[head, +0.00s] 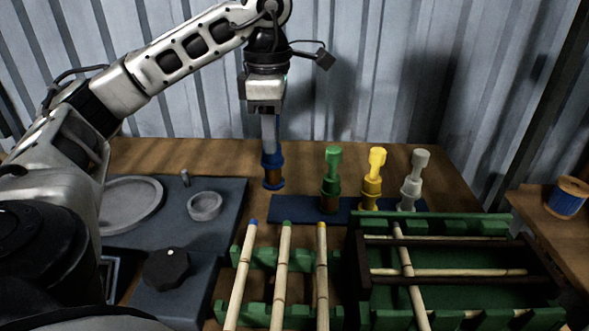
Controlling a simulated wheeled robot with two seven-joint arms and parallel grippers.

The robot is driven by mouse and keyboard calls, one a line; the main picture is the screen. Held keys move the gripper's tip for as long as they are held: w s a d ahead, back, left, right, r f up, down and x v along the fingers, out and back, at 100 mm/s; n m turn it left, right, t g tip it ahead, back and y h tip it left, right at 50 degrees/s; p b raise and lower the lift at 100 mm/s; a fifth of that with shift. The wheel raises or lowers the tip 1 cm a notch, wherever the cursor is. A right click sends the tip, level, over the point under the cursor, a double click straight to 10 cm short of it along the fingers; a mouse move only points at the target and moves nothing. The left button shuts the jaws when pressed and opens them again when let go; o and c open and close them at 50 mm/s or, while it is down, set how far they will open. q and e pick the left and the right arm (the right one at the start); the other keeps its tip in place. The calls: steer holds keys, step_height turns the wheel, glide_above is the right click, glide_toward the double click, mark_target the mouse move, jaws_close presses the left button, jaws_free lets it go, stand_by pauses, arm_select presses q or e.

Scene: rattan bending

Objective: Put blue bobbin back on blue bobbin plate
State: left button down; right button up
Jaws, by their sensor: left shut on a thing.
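My left gripper (270,144) points straight down and is shut on the blue bobbin (272,160). The bobbin is upright, with brown winding around its lower part. It hangs over the left end of a dark blue plate (290,210); I cannot tell the exact gap. Green (332,185), yellow (373,185) and grey-white (414,180) bobbins stand upright in a row on that plate. The plate's left end is bare. The bobbin's top is hidden by the fingers. My right gripper is not in view.
Canes with blue, green and yellow tips lie on a green rack (262,258) in front. A green frame (455,222) with canes stands at the right. A grey tray (225,215) with round parts is at the left. A blue-wound spool (567,202) sits far right.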

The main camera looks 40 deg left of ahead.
arm_select(q)
steer(key=w+f, duration=0.4)
steer(key=f, duration=0.4)
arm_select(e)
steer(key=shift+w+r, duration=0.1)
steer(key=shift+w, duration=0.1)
arm_select(q)
steer(key=shift+f, duration=0.15)
steer(key=c, duration=1.2)
jaws_free()
steer(key=shift+f, duration=0.1)
steer(key=shift+o, duration=0.2)
step_height(320, 180, up, 12)
steer(key=p, duration=0.3)
steer(key=shift+r, duration=0.2)
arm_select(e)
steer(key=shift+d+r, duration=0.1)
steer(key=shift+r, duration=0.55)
